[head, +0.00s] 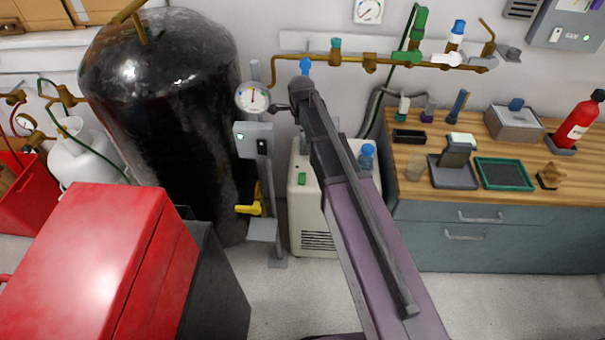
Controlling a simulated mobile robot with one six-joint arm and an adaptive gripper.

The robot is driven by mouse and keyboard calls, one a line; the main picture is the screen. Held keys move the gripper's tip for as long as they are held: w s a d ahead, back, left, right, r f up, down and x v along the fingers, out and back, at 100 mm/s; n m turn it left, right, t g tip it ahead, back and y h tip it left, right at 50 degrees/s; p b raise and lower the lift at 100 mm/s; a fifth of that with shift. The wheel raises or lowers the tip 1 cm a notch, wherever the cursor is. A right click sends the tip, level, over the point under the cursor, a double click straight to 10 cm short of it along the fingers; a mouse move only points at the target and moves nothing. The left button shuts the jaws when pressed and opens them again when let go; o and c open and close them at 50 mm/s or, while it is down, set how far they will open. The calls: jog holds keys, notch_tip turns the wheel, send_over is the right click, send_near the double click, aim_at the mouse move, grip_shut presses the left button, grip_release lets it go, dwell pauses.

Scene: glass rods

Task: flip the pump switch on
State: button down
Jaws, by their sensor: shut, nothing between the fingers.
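A grey control box (247,140) is mounted on a thin post in front of a large black tank. It carries a small black switch (262,146) on its right side and a small greenish light on its left. Which way the switch is set is too small to tell. My gripper (277,107) is at the far end of my arm, points left and is shut and empty. In the picture it is just above and right of the switch, beside the round gauge; no contact with the switch shows.
The round gauge (252,97) sits above the box, and a yellow valve handle (249,209) is low on the post. A cream cabinet (312,205) stands behind my arm. The black tank (165,110) is at left, a red box (95,260) nearer, and a wood-topped bench (480,197) at right.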

jog(key=b, duration=1.2)
send_over(303, 174)
jog(key=s, duration=0.2)
notch_tip(303, 174, down, 13)
jog(key=shift+a+r, duration=0.2)
jog(key=shift+f, duration=0.1)
jog(key=f+b, duration=0.3)
jog(key=w+f+b, duration=0.1)
jog(key=f+b, duration=0.5)
jog(key=shift+w+d+f+b, duration=0.1)
jog(key=shift+w+f+b, duration=0.1)
jog(key=shift+f+b, duration=0.15)
dwell(0.4)
